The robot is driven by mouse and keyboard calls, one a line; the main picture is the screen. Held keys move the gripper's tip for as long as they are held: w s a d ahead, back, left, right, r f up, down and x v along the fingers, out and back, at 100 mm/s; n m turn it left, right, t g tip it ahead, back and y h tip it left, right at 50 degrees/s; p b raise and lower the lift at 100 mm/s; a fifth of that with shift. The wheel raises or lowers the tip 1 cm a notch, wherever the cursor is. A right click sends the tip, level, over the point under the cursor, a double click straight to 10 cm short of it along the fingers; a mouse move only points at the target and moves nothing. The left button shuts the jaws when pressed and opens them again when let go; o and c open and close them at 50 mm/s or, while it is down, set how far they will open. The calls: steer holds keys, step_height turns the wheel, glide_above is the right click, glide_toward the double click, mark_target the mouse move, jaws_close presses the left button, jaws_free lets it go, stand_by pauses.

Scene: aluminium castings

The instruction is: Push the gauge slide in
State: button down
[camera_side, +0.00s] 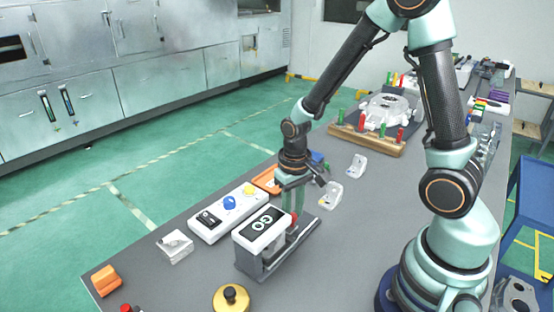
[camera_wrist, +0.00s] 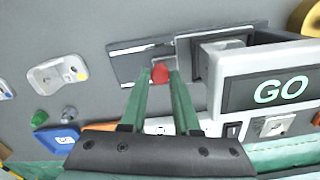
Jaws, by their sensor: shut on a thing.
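The gauge (camera_side: 262,230) is a grey fixture with a white housing and a dark panel reading "GO"; this panel also shows at the right of the wrist view (camera_wrist: 270,90). Its slide carries a red knob (camera_wrist: 160,74) beside the housing, over a grey base (camera_wrist: 125,62). My gripper (camera_wrist: 160,82) points down with its two green fingers on either side of the red knob, shut on it. In the side view the knob (camera_side: 294,217) shows at the right of the housing, partly hidden by my gripper.
A white control box (camera_side: 229,212) with blue and yellow knobs stands behind the gauge. Castings (camera_side: 331,194) lie to the right, and a white block (camera_side: 176,246) and an orange block (camera_side: 106,280) to the left. A yellow round piece (camera_side: 231,298) is in front.

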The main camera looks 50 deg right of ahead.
steer(key=shift+a, duration=0.3)
steer(key=c, duration=0.6)
jaws_free()
steer(key=shift+c, duration=0.2)
step_height(320, 180, up, 12)
steer(key=shift+r, duration=0.1)
steer(key=s+a+r+n+t, duration=0.1)
steer(key=s+r+n+t, duration=0.2)
steer(key=r, duration=0.5)
steer(key=s+t, duration=0.1)
steer(key=t, duration=0.1)
steer(key=shift+r+t, duration=0.15)
steer(key=shift+t, duration=0.15)
